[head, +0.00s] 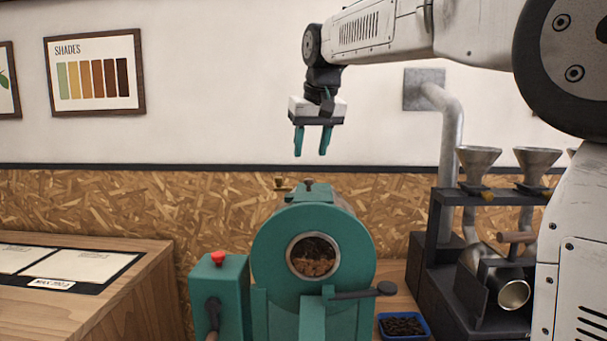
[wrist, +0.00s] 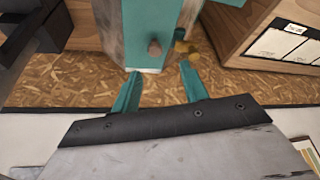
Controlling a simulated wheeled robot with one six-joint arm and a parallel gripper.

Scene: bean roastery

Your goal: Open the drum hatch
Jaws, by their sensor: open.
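The green roaster drum (head: 265,250) stands in the middle of the head view, its round front window (head: 314,258) showing brown beans. On its top lies a green hatch (head: 296,196) with a small brown knob (head: 308,186); it looks flat and closed. In the wrist view the green hatch (wrist: 152,20) and the knob (wrist: 154,47) show just beyond the fingertips. My gripper (head: 311,153) is open and empty, pointing down above the drum top, clear of the knob. Its teal fingers also show in the wrist view (wrist: 160,72).
A small brass piece (head: 280,184) sits left of the knob. A green box with a red button (head: 218,257) and a lever (head: 212,312) stands left of the drum. A blue bean tray (head: 403,327) and a dark funnel rack (head: 440,250) are right. The wall stands behind.

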